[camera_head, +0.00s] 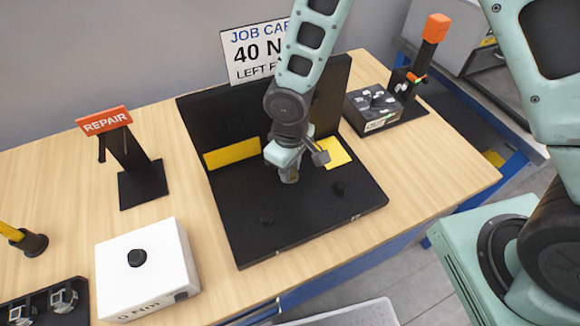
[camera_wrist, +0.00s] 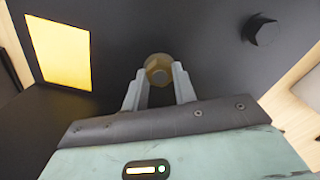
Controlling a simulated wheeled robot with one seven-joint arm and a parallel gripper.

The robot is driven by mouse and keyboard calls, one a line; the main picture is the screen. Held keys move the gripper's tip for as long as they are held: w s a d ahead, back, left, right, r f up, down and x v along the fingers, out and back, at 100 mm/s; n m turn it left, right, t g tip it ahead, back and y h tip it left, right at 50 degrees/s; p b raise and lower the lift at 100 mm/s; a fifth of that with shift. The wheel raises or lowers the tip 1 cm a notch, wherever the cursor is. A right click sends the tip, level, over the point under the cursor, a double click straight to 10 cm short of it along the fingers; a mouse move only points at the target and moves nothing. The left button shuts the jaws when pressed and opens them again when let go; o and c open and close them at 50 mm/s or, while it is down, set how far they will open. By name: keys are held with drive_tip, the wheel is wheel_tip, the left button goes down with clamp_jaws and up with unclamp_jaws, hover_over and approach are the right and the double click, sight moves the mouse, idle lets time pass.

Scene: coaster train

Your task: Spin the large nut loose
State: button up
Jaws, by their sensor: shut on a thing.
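In the head view my gripper (camera_head: 289,176) points down over the middle of a black fixture plate (camera_head: 300,225), and my wrist hides the nut there. I cannot tell how far the nut has turned or whether it sits on a thread.
A black upright wall with yellow panels (camera_head: 231,154) rises behind. A white box (camera_head: 148,272), a REPAIR stand (camera_head: 140,170) and a block tool holder (camera_head: 372,108) stand around. Bare wood (camera_head: 200,215) lies left of the plate.

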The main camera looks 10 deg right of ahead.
drive_tip(key=n, duration=0.4)
drive_tip(key=shift+n, duration=0.4)
drive_tip(key=n, duration=0.4)
drive_tip(key=n+p, duration=0.1)
drive_tip(key=n, duration=0.4)
drive_tip(key=shift+n+p, duration=0.65)
drive_tip(key=shift+n, duration=1.25)
drive_tip(key=shift+f, duration=0.1)
drive_tip(key=shift+s, duration=0.1)
drive_tip(key=o, duration=1)
